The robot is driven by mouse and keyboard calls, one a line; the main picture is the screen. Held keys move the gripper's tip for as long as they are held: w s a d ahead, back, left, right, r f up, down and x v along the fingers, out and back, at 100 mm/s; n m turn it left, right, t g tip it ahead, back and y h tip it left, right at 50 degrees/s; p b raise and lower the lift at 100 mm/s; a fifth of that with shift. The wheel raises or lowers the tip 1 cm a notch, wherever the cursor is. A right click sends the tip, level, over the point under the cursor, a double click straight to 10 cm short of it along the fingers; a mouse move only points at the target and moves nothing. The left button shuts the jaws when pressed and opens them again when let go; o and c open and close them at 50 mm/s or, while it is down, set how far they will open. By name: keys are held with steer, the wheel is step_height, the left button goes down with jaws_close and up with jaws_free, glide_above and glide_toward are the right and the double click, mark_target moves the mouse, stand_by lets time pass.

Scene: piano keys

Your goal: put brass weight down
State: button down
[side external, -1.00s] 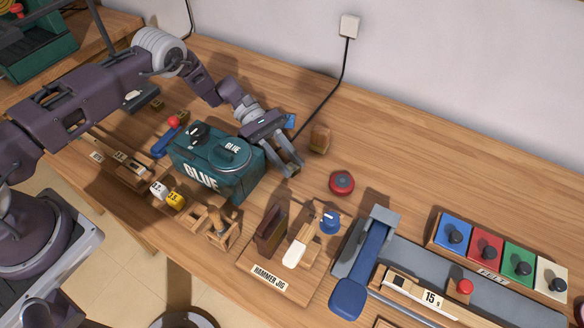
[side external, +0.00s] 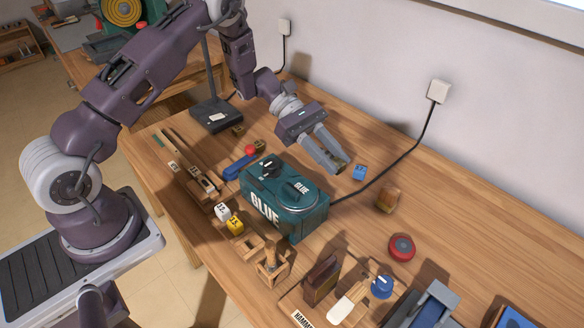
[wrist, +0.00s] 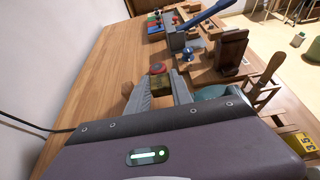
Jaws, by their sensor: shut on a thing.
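My gripper (side external: 337,167) is at the wall side of the teal glue box (side external: 283,205), pointing down and to the right. It is shut on a small brownish thing at its fingertips, which looks like the brass weight (side external: 342,166). The fingers hide much of it. I cannot tell whether it touches the table. In the wrist view my gripper's fingers (wrist: 162,92) reach toward the bench, and the held piece is hard to make out.
An amber block (side external: 388,200) and a red round button (side external: 402,247) stand farther right. A black cable (side external: 385,170) runs to the wall socket. Bare wood lies between the gripper and the wall.

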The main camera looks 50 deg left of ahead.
steer(key=s+a+r+n+t+y, duration=0.1)
steer(key=s+a+r+n+t, duration=0.1)
steer(key=a, duration=0.4)
steer(key=s+a+r+n+t+y, duration=0.1)
steer(key=s+a+r+n+t, duration=0.1)
steer(key=a+n+t, duration=0.3)
steer(key=shift+s+a+r+n+t+y, duration=0.3)
steer(key=shift+a+r+t+y, duration=0.1)
steer(key=shift+a+r+t, duration=0.3)
steer(key=shift+w+f, duration=0.1)
steer(key=w+a+f+m+g+h, duration=0.1)
steer(key=a+f+m+g, duration=0.1)
steer(key=f+g, duration=0.1)
steer(key=w+a+f+m+g+h, duration=0.1)
steer(key=w+a+f+m+g, duration=0.1)
steer(key=f+m, duration=0.1)
steer(key=w+a+f+m+g+h, duration=0.1)
steer(key=a+f+m+g, duration=0.1)
steer(key=f, duration=0.3)
steer(key=shift+w+a+f+m+g, duration=0.3)
steer(key=shift+a+m+g, duration=0.1)
steer(key=shift+g, duration=0.4)
steer(key=shift+f, duration=3)
steer(key=shift+f, duration=0.15)
steer(key=shift+f, duration=0.6)
